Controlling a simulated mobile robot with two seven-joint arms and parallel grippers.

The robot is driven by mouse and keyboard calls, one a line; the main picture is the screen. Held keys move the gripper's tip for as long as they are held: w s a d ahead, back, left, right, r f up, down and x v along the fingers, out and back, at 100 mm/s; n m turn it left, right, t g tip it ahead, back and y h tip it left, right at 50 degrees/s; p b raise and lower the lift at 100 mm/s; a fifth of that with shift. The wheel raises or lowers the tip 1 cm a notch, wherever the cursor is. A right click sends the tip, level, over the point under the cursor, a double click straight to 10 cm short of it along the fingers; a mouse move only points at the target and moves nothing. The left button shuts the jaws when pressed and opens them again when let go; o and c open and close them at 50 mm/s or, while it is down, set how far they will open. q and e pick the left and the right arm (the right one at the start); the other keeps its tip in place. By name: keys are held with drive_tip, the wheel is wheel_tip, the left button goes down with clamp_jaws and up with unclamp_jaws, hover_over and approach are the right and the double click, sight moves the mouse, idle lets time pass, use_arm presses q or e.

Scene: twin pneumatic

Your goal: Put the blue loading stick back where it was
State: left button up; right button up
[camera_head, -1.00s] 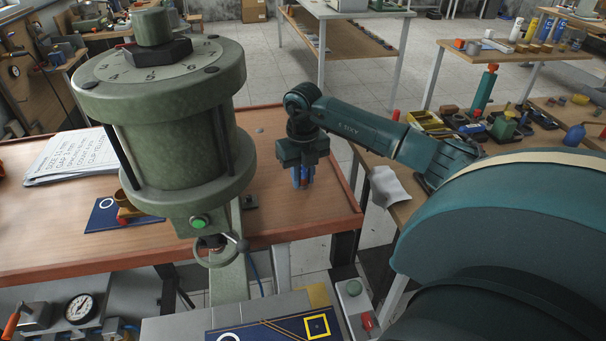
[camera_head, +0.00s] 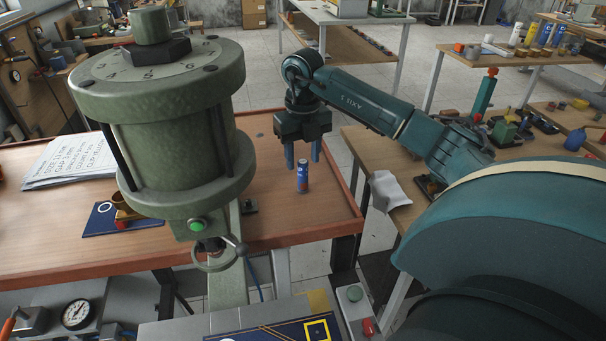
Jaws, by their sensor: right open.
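My left gripper does not show.
A blue mat (camera_head: 85,226) with a brass piece (camera_head: 122,207) lies on the bench left of the press. Papers (camera_head: 72,160) lie at the far left. A blue board with a yellow square (camera_head: 317,330) is at the front. The bench's right part is clear.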

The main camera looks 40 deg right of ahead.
drive_tip(key=shift+r, duration=2.55)
